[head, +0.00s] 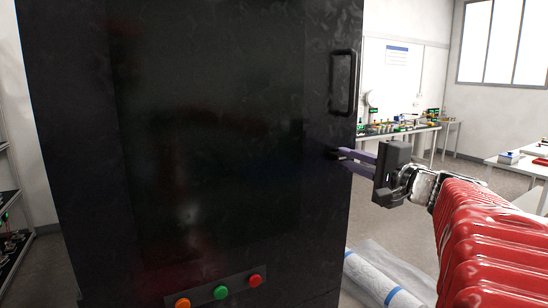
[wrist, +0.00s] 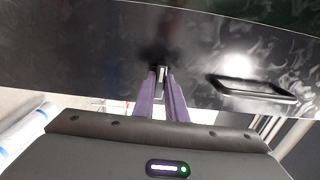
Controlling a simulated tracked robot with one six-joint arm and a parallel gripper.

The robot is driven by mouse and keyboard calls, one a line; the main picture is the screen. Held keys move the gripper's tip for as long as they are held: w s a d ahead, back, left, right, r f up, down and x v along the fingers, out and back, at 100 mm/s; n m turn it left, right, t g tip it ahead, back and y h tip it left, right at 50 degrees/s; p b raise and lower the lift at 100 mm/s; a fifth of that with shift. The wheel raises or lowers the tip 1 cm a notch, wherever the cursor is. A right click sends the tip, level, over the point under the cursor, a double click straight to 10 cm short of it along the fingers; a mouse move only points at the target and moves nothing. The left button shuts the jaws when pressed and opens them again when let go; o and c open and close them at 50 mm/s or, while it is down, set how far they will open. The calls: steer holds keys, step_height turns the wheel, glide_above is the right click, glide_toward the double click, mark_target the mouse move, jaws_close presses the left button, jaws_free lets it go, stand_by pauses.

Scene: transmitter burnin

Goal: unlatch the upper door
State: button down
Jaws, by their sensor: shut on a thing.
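The upper door (head: 200,130) is a large dark panel on a black cabinet, and it looks closed in the head view. A black bar handle (head: 344,82) is on its right side, and the handle also shows in the wrist view (wrist: 252,89). Below the handle is a small latch (wrist: 162,76), which the fingertips mostly cover. My gripper (head: 338,154) comes in from the right with its purple fingers at the door face. In the wrist view the fingers are shut on the latch. Which way the latch is turned I cannot tell.
Orange (head: 182,304), green (head: 221,293) and red (head: 255,281) buttons sit on a panel low on the cabinet. A bench with small parts (head: 400,129) stands behind at the right. A white and blue roll (head: 374,277) lies on the floor beside the cabinet.

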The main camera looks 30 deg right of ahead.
steer(key=shift+a+f+n, duration=0.1)
steer(key=shift+f+n, duration=0.15)
steer(key=shift+n, duration=0.05)
steer(key=c, duration=1.8)
jaws_free()
steer(key=shift+r, duration=0.15)
steer(key=s, duration=1.3)
steer(key=shift+s+d, duration=0.25)
steer(key=shift+s, duration=0.1)
